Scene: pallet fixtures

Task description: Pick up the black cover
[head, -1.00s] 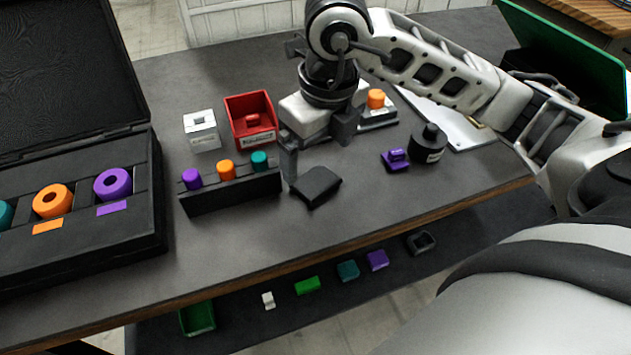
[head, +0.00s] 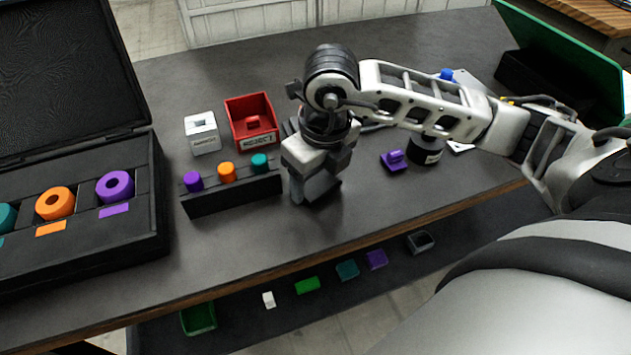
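The black cover (head: 325,196) is a small dark piece lying on the dark tabletop, right of the block with coloured pegs. It is mostly hidden under my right gripper. My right gripper (head: 316,188) points down over it, with its fingers low around the cover. Whether the fingers press on the cover or stand a little apart from it cannot be seen. My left gripper is not in view.
A black peg block (head: 230,192) stands close left of the gripper. A red reject bin (head: 250,113) and a white box (head: 202,132) are behind it. A purple piece (head: 394,161) and a black cylinder (head: 425,149) are to the right. The front tabletop is clear.

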